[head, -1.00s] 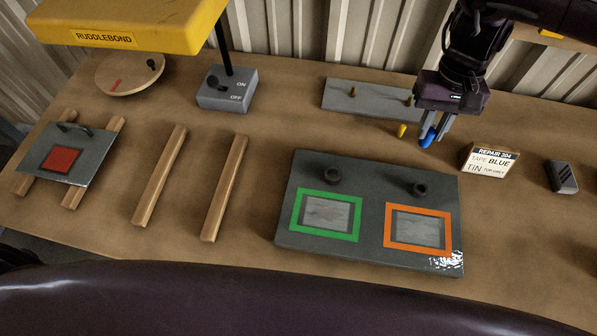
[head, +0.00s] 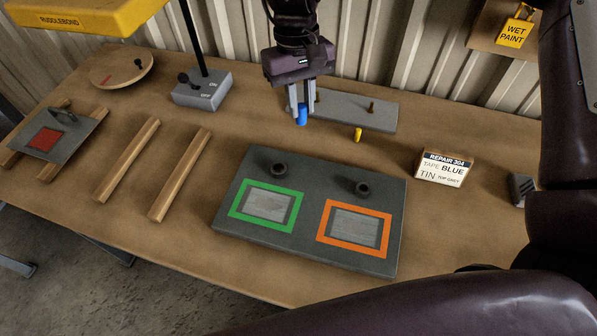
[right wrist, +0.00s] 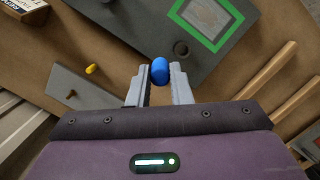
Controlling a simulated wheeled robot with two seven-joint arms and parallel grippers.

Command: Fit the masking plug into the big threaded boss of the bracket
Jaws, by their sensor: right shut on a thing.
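The bracket (head: 320,260) is a dark grey plate lying flat on the bench, with a green frame and an orange frame on it. Two dark round bosses stand near its far edge: the left boss (head: 274,170), which looks slightly bigger, and the right boss (head: 362,188). My right gripper (head: 301,112) is shut on a blue plug (head: 302,118), held above the bench just beyond the bracket's far edge. In the right wrist view the blue plug (right wrist: 160,70) sits between the fingertips, apart from the nearby left boss (right wrist: 181,48). My left gripper is not in view.
A yellow plug (head: 357,134) lies on the bench. A light grey peg plate (head: 345,112) stands behind it, partly hidden by my gripper. Wooden rails (head: 180,175) lie left of the bracket.

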